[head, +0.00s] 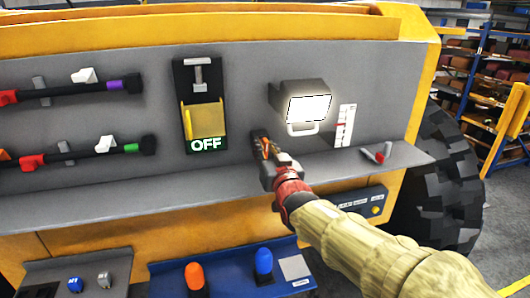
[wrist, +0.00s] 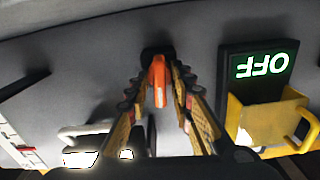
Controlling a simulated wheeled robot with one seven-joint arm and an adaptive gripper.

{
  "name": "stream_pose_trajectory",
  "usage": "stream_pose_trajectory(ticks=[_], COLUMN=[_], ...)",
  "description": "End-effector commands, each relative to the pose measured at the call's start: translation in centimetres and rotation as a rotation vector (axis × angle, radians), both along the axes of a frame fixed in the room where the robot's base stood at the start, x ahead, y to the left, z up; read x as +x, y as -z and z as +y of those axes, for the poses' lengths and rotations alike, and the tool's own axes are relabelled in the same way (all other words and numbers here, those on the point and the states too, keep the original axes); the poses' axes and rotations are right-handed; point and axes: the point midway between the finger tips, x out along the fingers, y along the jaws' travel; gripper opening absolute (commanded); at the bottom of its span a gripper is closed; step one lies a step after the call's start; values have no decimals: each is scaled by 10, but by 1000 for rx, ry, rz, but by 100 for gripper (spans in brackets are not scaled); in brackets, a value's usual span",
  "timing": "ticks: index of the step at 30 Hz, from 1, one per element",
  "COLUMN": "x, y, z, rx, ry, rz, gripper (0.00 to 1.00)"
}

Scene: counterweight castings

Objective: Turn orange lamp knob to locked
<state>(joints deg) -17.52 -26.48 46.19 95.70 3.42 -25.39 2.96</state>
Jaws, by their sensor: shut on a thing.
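The orange knob (wrist: 158,78) sticks out from the grey panel in the wrist view, with a dark mount behind it. My gripper (wrist: 160,98) has one finger on each side of the knob and is shut on it. In the head view my gripper (head: 263,146) reaches the panel just below and left of the lit lamp (head: 310,107); the knob is mostly hidden there. The lamp's bright face and pale handle show above it. I cannot read any locked mark at the knob.
A yellow switch cover with a green OFF sign (head: 205,145) is to the left of my gripper. A white scale plate (head: 345,125) is to the right. A grey ledge (head: 215,180) runs below, with a small red-tipped part (head: 378,156) on it. Coloured-handled bars (head: 75,93) hang far left.

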Motion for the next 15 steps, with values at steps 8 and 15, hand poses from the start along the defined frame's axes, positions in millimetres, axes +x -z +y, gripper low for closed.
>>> stream_pose_trajectory(ticks=[8, 15], x=[0, 1], y=[7, 8], z=[-1, -2], rx=[178, 380], ry=[0, 0], rz=[46, 105], gripper=[0, 0])
